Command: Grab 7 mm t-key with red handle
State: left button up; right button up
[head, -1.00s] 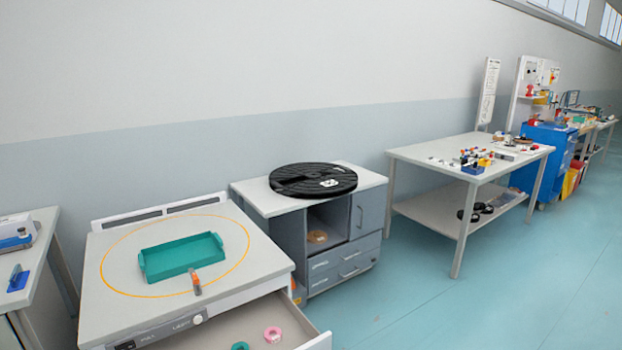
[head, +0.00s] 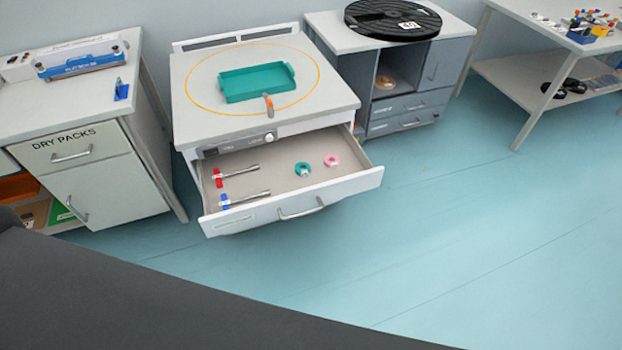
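The t-key with the red handle (head: 218,178) lies in the open drawer (head: 345,185) of the middle station, near its left back corner. Its metal shaft points right. A second t-key with a blue handle (head: 225,201) lies in front of it, roughly parallel. The size markings are too small to read. Neither of my grippers is in view.
The drawer also holds a teal ring (head: 302,169) and a pink ring (head: 332,159). A teal tray (head: 258,84) and a small orange-tipped item (head: 268,104) are on top. A dry packs cabinet (head: 95,185) stands left. The floor (head: 440,235) at right is clear.

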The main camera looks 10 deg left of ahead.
aim_at(218, 176)
jog(key=u, duration=0.4)
jog(key=j+u, duration=0.15)
jog(key=u, duration=0.6)
jog(key=i+j, duration=0.05)
